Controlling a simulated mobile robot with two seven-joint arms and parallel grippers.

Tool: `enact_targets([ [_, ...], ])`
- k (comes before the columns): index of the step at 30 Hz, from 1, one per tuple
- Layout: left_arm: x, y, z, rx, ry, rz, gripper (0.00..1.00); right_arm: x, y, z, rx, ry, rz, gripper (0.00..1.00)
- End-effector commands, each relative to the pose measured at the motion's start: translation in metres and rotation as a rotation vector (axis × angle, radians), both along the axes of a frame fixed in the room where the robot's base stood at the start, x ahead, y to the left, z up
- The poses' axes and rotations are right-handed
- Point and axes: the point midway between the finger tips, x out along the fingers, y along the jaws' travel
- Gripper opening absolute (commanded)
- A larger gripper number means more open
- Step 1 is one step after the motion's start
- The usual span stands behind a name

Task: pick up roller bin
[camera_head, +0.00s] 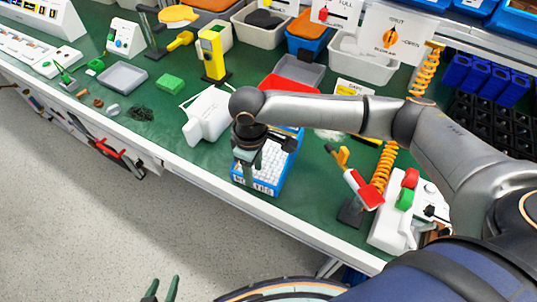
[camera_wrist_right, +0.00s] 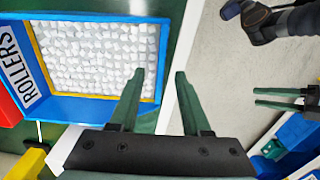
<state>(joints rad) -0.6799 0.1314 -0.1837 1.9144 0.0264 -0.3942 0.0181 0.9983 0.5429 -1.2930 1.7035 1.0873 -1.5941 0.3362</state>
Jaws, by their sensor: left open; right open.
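The roller bin is a blue box (camera_wrist_right: 95,106) full of small white pieces, with a ROLLERS label, seen from above in the right wrist view. In the head view the bin (camera_head: 264,187) sits near the table's front edge, partly hidden by my right arm. My right gripper (camera_head: 247,172) is open over the bin's left part. In the wrist view its fingers (camera_wrist_right: 160,74) lie on either side of the bin's edge wall, one over the white pieces, one outside. Contact with the wall cannot be told. My left gripper (camera_head: 161,288) is open and empty, low off the table.
A white device (camera_head: 208,115) stands left of the bin. A red-handled tool (camera_head: 362,188) and a white box with red and green buttons (camera_head: 402,215) stand to the right. Grey bins line the back. The floor (camera_head: 90,200) in front of the table is clear.

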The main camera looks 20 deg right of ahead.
Motion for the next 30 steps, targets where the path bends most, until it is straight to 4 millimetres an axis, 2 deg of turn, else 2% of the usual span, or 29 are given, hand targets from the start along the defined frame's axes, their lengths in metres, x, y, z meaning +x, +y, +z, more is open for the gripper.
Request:
enact_targets([
  [3, 0.000, 0.000, -0.001, 0.000, 0.000, 0.000, 0.50, -0.001, 0.001, -0.020, -0.002, 0.002, 0.000, 0.47],
  [8, 0.000, 0.000, -0.002, 0.000, 0.000, 0.000, 0.50, -0.001, 0.001, -0.040, -0.001, 0.001, 0.000, 0.47],
  [17, 0.000, 0.000, -0.002, 0.000, 0.000, 0.000, 0.50, -0.001, 0.002, -0.044, 0.000, 0.000, 0.001, 0.46],
  [27, 0.000, 0.000, -0.002, 0.000, 0.000, 0.000, 0.50, -0.001, 0.002, -0.043, -0.001, -0.001, 0.001, 0.08],
  [30, 0.000, 0.000, -0.002, 0.000, 0.000, 0.000, 0.50, -0.001, 0.002, -0.043, -0.001, -0.001, 0.001, 0.00],
])
